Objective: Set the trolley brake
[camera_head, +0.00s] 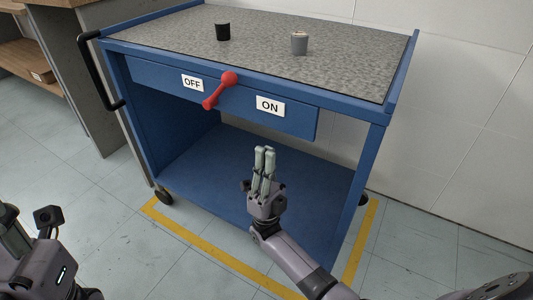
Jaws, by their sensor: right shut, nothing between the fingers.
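The blue trolley (345,103) stands ahead of me with a grey speckled top. The ON label (270,106) is to the right of the lever. My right gripper (264,150) is shut and empty, in front of the trolley below the ON label, apart from the lever. My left gripper (12,225) is at the lower left edge, partly cut off; its fingers are unclear.
A black cup (223,32) and a grey cup (299,43) stand on the trolley top. A black push handle (97,72) is on its left side. Yellow tape (200,240) marks the floor around it. A wooden shelf unit (75,80) is at left, a white wall behind.

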